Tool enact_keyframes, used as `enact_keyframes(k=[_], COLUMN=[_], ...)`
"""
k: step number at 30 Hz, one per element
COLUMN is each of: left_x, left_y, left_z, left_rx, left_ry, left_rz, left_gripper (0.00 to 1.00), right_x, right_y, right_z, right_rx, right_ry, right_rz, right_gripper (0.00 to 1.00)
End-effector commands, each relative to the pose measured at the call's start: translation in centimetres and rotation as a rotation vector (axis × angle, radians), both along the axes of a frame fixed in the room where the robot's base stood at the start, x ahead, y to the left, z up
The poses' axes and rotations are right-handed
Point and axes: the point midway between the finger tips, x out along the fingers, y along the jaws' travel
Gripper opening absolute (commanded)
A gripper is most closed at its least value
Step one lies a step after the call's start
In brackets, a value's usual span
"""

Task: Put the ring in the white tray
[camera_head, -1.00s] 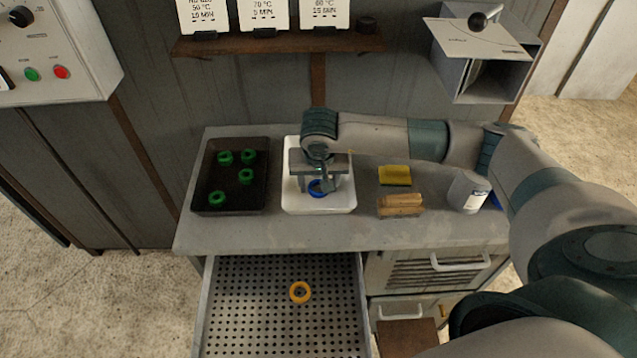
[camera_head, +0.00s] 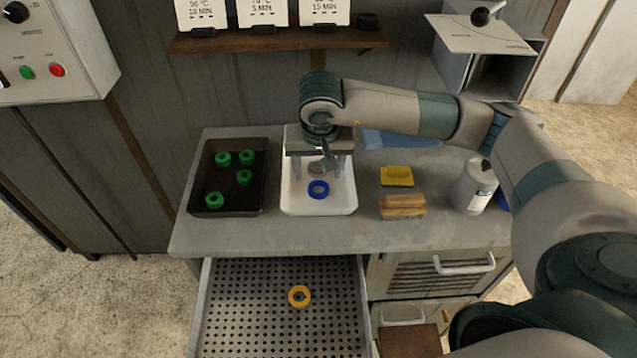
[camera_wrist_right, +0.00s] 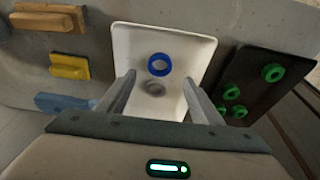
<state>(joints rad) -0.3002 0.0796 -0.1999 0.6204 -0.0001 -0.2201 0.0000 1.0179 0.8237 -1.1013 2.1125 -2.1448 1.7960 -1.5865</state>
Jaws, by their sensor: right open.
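A blue ring (camera_head: 318,190) lies in the white tray (camera_head: 338,207) on the bench; in the right wrist view the blue ring (camera_wrist_right: 159,65) shows inside the white tray (camera_wrist_right: 196,46), beyond the fingertips. My right gripper (camera_head: 320,168) is open and empty above the back part of the tray, apart from the ring; its two fingers also show in the right wrist view (camera_wrist_right: 160,88). An orange ring (camera_head: 299,296) lies in the open perforated drawer (camera_head: 250,310) below the bench. Several green rings (camera_head: 246,177) lie in the dark tray (camera_head: 216,180) at left. My left gripper is out of view.
A yellow sponge (camera_head: 397,176), a wooden block (camera_head: 402,207) and a white bottle (camera_head: 474,186) stand to the right of the white tray. A blue cloth-like item (camera_head: 400,139) lies behind them. A shelf (camera_head: 275,40) with cards hangs above. The bench front strip is clear.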

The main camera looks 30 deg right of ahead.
Motion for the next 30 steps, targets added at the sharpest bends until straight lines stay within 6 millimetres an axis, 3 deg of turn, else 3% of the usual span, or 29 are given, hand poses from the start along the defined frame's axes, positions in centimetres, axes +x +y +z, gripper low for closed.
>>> enact_keyframes(k=[3, 10, 30], left_x=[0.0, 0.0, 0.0], left_y=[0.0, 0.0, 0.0], left_z=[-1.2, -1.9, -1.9], left_rx=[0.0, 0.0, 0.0], left_ry=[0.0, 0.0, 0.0], left_rz=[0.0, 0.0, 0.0], left_gripper=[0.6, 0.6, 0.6], right_x=[-0.4, -1.0, -1.1], right_y=[0.2, 0.5, 0.5], right_z=[1.7, 4.1, 4.5], right_rx=[0.0, 0.0, 0.0], right_ry=[-0.004, 0.0, 0.001], right_rz=[0.001, 0.0, 0.0], right_gripper=[0.6, 0.6, 0.6])
